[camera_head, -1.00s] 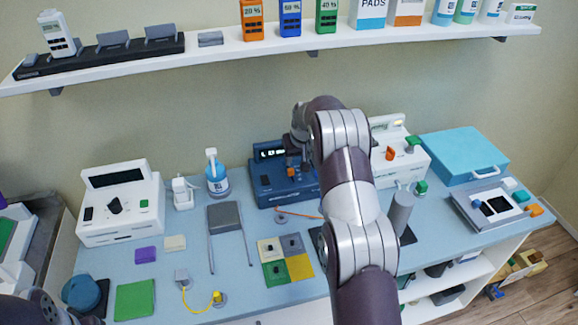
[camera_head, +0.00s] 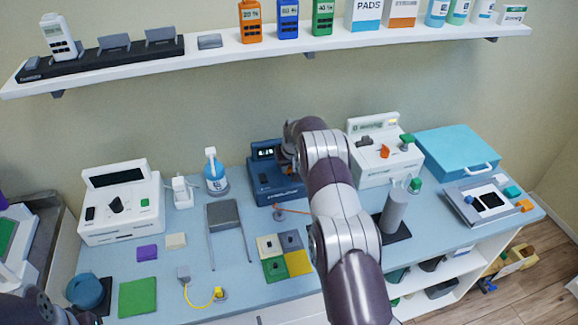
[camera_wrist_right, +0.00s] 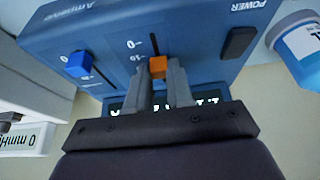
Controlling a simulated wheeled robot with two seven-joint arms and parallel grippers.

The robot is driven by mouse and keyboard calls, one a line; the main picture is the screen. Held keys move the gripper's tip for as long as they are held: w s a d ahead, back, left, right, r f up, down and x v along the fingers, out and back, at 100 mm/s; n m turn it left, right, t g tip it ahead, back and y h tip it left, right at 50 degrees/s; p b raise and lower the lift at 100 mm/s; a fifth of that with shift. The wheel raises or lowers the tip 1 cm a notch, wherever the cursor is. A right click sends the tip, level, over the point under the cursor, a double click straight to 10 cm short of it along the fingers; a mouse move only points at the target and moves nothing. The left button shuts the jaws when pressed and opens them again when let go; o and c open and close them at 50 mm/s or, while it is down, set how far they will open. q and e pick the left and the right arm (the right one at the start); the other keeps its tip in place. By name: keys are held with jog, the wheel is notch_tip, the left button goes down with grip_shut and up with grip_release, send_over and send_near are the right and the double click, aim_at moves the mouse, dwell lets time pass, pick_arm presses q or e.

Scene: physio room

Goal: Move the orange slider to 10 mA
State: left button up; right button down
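The blue device (camera_head: 268,188) stands at the back middle of the bench; in the right wrist view its panel (camera_wrist_right: 100,30) appears upside down. The orange slider (camera_wrist_right: 157,68) sits in a dark slot there, beside marks reading 0 and 10, close to the 10 mark; its exact setting is unclear. My right gripper (camera_wrist_right: 158,72) has its two fingers on either side of the slider and looks shut on it. In the head view my right gripper (camera_head: 287,160) is at the device and hides the slider. My left gripper is out of view.
A blue slider (camera_wrist_right: 79,64) and a dark power switch (camera_wrist_right: 238,42) flank the orange one. A blue-white pump bottle (camera_head: 216,175) stands left of the device. A white device (camera_head: 385,160) stands to its right, and a grey cylinder (camera_head: 394,210) is in front of that.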

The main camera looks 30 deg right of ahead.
jog(key=shift+s+a+f+b, duration=0.1)
jog(key=shift+s+f+b, duration=0.1)
jog(key=shift+s+b, duration=0.3)
jog(key=shift+r, duration=0.15)
jog(key=c, duration=1)
grip_release()
jog(key=shift+w, duration=0.1)
jog(key=b+v, duration=0.3)
jog(key=v, duration=0.9)
jog(key=shift+r, duration=0.25)
